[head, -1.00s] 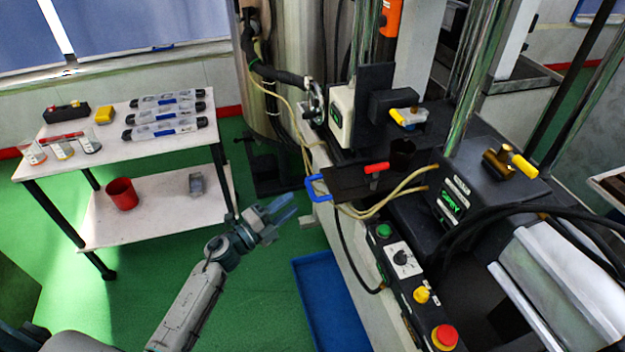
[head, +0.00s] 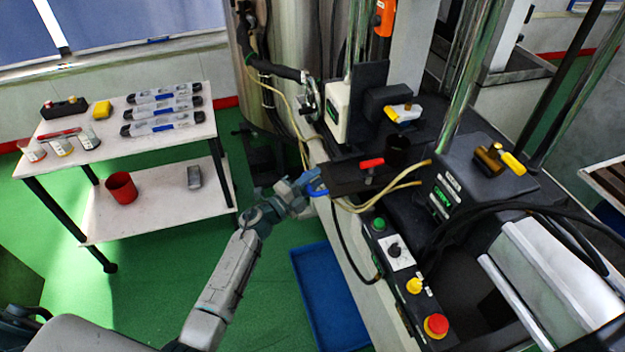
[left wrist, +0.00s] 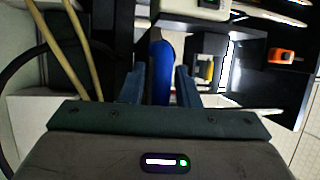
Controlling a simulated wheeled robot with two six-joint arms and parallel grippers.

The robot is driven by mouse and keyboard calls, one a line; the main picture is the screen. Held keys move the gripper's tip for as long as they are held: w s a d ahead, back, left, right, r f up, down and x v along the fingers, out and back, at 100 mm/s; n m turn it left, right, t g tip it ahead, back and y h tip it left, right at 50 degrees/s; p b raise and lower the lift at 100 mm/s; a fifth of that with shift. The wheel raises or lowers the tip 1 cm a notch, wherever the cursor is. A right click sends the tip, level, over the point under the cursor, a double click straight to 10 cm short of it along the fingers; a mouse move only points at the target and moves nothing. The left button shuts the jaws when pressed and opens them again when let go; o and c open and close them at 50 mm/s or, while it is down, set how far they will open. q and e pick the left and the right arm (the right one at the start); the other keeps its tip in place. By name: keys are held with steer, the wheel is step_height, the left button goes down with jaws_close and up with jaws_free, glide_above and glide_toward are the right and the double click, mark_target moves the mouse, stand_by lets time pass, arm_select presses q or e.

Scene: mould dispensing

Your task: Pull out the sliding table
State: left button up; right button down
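The sliding table (head: 345,180) is a dark flat plate on the machine, with a blue handle (head: 317,188) at its left end. A red lever and a dark cup sit on or near it. My left gripper (head: 308,184) is at the blue handle in the head view and partly hides it. In the left wrist view, the blue handle (left wrist: 161,70) stands between the two fingers of my left gripper (left wrist: 161,85). Gaps show on both sides of the handle, so the fingers are open around it. My right gripper is not in view.
A blue tray (head: 328,295) lies on the green floor below the handle. A control panel (head: 400,265) with buttons and yellow hoses are near the table.

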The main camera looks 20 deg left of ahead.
arm_select(q)
jaws_close()
steer(key=shift+r, duration=0.1)
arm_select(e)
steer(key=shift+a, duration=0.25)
arm_select(q)
steer(key=shift+a, duration=0.15)
